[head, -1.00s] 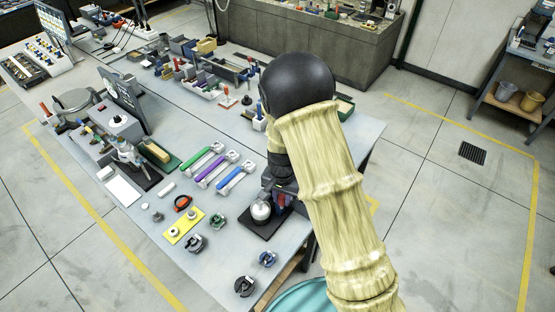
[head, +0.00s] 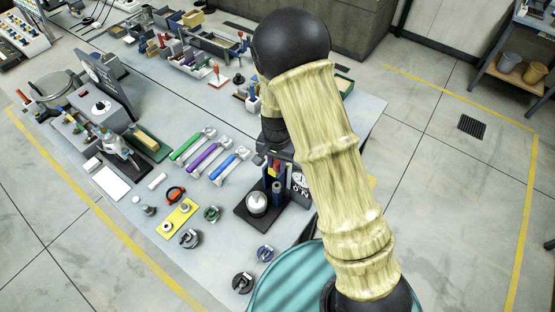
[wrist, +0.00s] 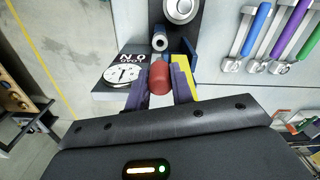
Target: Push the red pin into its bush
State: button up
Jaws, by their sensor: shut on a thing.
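The red pin (wrist: 160,78) is between the two fingers of my gripper (wrist: 160,85) in the wrist view, and the gripper is shut on it. A small grey round fitting with a dark centre (wrist: 159,42) lies just beyond the pin in that picture. It may be the bush, but I cannot tell for sure. In the head view my arm reaches over the right end of the bench, beside a dark base (head: 245,219) with a white round-topped part (head: 257,203). Red and blue show near the gripper there, too small to make out.
A dial gauge panel (wrist: 123,74) stands left of the pin in the wrist view. Green, purple and blue-handled tools (head: 207,157) lie left of the dark base. A yellow plate (head: 179,219) and several small clamps sit nearby. Clear floor lies right of the bench.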

aim_at(277, 173)
jog(key=shift+s+a+r, duration=0.1)
jog(key=shift+s, duration=0.2)
jog(key=shift+s+f, duration=0.1)
jog(key=shift+f, duration=0.1)
jog(key=f+b, duration=0.1)
jog(key=f, duration=0.1)
jog(key=f+b, duration=0.2)
jog(key=shift+w, duration=0.2)
jog(key=shift+w+f+b, duration=0.2)
jog(key=shift+f+b, duration=0.5)
jog(key=shift+f, duration=0.1)
jog(key=shift+s, duration=0.2)
jog(key=shift+w, duration=0.15)
jog(key=shift+f+b, duration=1.35)
jog(key=shift+f, duration=0.6)
